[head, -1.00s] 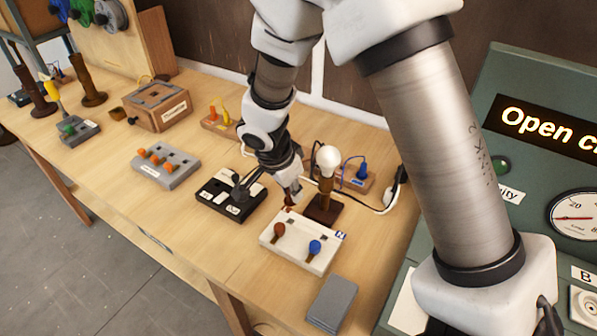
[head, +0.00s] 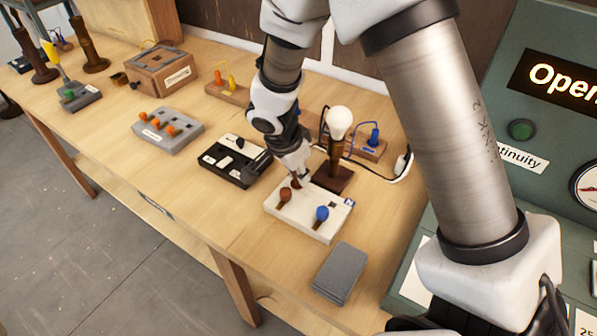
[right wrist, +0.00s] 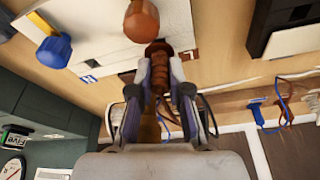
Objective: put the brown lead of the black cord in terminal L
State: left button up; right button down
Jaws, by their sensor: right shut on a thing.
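The white terminal block (head: 292,222) stands near the table's front edge, with a brown lever (head: 285,195), a blue lever (head: 321,213) and an N label (head: 349,202). My right gripper (head: 299,174) is over its back edge, behind the brown lever. In the right wrist view the gripper (right wrist: 160,95) is shut on a ribbed brown lead (right wrist: 160,72), whose tip points toward the block close to the brown lever (right wrist: 141,20). I cannot tell whether the tip is inside the opening; terminal L is hidden. My left gripper is out of view.
A lamp with a white bulb (head: 340,122) stands right behind the block. A black box (head: 213,172) is to the left and a grey stack (head: 339,272) in front. A wooden block with a blue plug (head: 374,137) is behind. Bare table lies front left.

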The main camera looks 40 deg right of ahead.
jog(key=shift+b, duration=0.35)
dwell(0.7)
jog(key=shift+f+b, duration=0.5)
jog(key=shift+b, duration=0.2)
dwell(0.9)
jog(key=c, duration=1)
grip_release()
jog(key=shift+c, duration=0.2)
jog(key=v, duration=1.2)
